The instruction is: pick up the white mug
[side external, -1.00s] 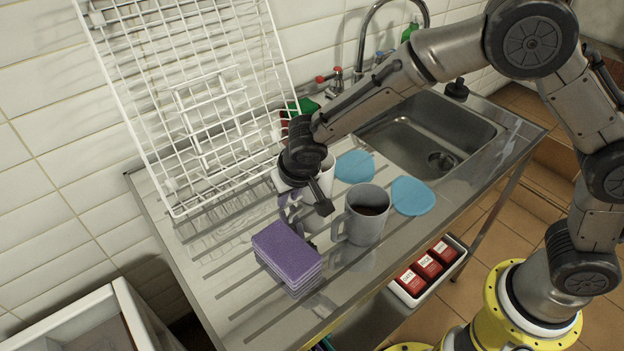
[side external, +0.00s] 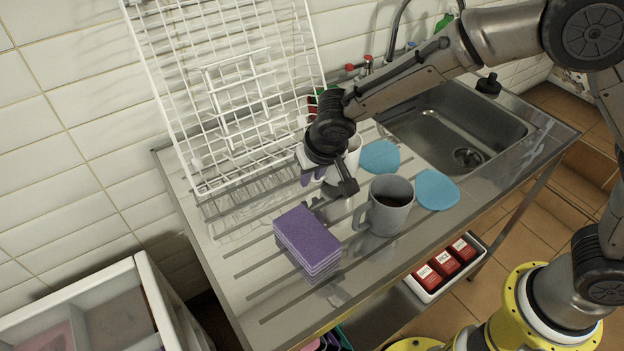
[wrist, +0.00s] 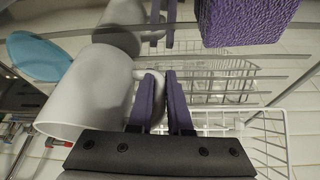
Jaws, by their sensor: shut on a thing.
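The white mug (side external: 349,172) is on the draining board side of the sink in the side view, partly hidden behind my wrist. In the wrist view the white mug (wrist: 88,95) fills the left, and its handle is between my purple fingers. My gripper (wrist: 166,88) is shut on that handle; in the side view my gripper (side external: 313,177) is partly covered by its own wrist parts. The mug appears a little above the steel board, with a dark reflection under it.
Purple sponges (side external: 307,240) are stacked in front. Two blue discs (side external: 380,157) lie toward the sink (side external: 455,125). A white wire rack (side external: 235,95) leans at the wall behind.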

